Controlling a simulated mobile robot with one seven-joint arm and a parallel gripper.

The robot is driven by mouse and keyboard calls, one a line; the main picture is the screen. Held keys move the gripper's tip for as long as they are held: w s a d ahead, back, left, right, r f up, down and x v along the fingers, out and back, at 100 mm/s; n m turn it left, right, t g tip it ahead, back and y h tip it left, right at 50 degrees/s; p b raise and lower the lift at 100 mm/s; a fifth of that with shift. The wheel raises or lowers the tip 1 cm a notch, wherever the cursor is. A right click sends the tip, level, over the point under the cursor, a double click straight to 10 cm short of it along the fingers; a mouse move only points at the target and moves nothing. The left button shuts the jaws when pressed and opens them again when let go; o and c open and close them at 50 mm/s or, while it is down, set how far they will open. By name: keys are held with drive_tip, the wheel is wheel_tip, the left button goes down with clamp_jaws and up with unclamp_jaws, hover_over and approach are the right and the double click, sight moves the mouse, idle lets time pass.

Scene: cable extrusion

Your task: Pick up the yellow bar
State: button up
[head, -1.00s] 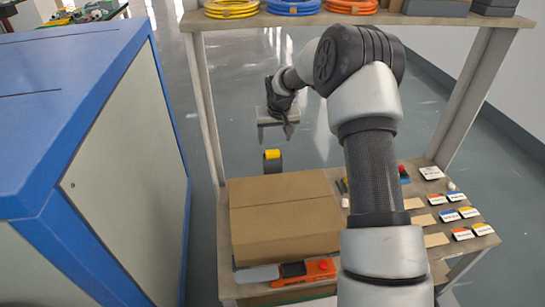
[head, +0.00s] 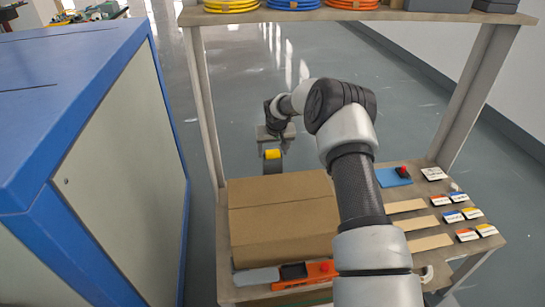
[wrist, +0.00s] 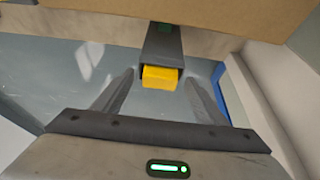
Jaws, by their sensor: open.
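The yellow bar (head: 272,154) shows as a short yellow block at the end of a dark grey holder (head: 272,165), just beyond the far edge of the cardboard box. In the wrist view the yellow bar (wrist: 160,77) sticks out of the dark holder (wrist: 163,42). My gripper (head: 272,146) is at the bar in the head view. In the wrist view my gripper (wrist: 168,80) is open, with one finger on each side of the bar. I see gaps between the fingers and the bar. Nothing is held.
A cardboard box (head: 283,215) fills the left of the bench (head: 420,270). An orange tool (head: 308,274) lies in front of it, with cards and labels at the right. A blue cabinet (head: 70,150) stands at the left. Open floor lies beyond the bench.

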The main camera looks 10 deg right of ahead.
drive_tip(key=shift+r, duration=0.1)
drive_tip(key=c, duration=1.1)
